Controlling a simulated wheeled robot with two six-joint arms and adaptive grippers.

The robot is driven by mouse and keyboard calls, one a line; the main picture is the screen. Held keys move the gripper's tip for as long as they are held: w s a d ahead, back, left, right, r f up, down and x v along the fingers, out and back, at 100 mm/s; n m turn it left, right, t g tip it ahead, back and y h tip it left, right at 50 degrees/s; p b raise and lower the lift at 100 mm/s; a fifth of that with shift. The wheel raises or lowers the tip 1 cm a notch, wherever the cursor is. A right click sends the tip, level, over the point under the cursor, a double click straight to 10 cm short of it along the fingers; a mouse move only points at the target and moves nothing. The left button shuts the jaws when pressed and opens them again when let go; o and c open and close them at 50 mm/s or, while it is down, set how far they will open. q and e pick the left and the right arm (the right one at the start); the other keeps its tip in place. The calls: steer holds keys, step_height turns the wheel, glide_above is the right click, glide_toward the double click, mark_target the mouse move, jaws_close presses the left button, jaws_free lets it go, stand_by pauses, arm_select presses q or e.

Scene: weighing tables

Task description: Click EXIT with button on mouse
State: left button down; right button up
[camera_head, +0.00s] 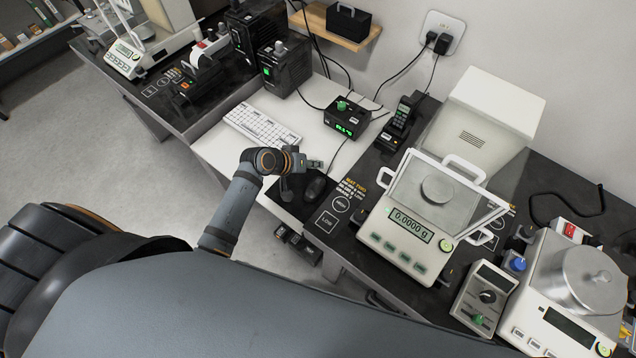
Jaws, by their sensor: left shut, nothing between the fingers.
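The black mouse (315,187) lies on a dark mouse pad (281,209) at the front edge of the white desk. My left gripper (314,165) is shut and empty, just behind and to the left of the mouse; I cannot tell whether it touches it. A white keyboard (262,129) lies on the desk to the left of the gripper. No screen showing EXIT can be made out. My right gripper is not in view.
An analytical balance (412,225) reading 0.0000 g stands on the dark table to the right. A small black box with a green display (347,119) sits behind the mouse. Another balance (572,290) is at far right. The white desk around the keyboard is mostly clear.

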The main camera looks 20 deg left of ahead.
mark_target(316, 182)
arm_select(q)
step_height(316, 182, down, 6)
steer(key=b, duration=0.5)
steer(key=shift+f, duration=0.35)
stand_by(0.8)
steer(key=shift+f, duration=0.4)
